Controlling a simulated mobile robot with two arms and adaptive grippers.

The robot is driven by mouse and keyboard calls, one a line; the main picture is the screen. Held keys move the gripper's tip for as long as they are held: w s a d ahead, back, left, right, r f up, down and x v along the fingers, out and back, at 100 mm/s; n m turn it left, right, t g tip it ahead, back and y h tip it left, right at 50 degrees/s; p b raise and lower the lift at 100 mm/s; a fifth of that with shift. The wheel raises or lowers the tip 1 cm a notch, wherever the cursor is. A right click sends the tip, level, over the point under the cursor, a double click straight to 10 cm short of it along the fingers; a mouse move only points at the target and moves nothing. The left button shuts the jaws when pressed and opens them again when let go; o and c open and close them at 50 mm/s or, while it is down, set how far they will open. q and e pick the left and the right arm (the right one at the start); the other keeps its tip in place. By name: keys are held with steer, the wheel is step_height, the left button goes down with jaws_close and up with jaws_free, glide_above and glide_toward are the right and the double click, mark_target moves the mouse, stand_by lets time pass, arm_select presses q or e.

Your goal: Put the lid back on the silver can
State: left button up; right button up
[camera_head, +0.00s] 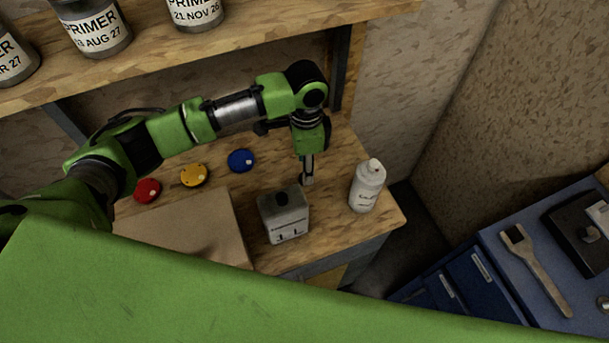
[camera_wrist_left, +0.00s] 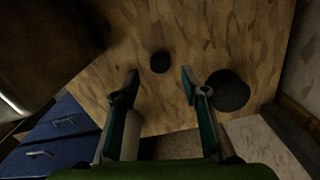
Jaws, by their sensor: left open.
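The silver can (camera_head: 284,218) is a boxy metal can with a dark round opening on top, standing on the wooden bench. Its grey side appears to fill the upper left of the left wrist view (camera_wrist_left: 40,45). A small black disc, which looks like the lid (camera_wrist_left: 160,62), lies on the bench beyond my fingertips, between them in that view. In the head view I cannot make it out near the gripper. My left gripper (camera_head: 307,181) points down behind and right of the can. Its two fingers are apart and empty in the wrist view (camera_wrist_left: 160,88). My right gripper is not in view.
A white bottle (camera_head: 367,188) stands right of the gripper. Red (camera_head: 148,190), yellow (camera_head: 194,175) and blue (camera_head: 241,160) discs lie left. A larger dark round object (camera_wrist_left: 228,91) sits beside one finger. A shelf (camera_head: 150,68) with primer cans hangs above.

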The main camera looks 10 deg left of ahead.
arm_select(q)
step_height(320, 180, down, 4)
steer(key=shift+a+r+p, duration=0.15)
steer(key=shift+r+p, duration=0.05)
steer(key=shift+p, duration=0.3)
steer(key=shift+f, duration=0.25)
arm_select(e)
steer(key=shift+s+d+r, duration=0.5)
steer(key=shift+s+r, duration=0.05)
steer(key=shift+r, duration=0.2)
arm_select(q)
steer(key=shift+c, duration=0.3)
steer(key=c, duration=0.7)
steer(key=shift+c, duration=0.2)
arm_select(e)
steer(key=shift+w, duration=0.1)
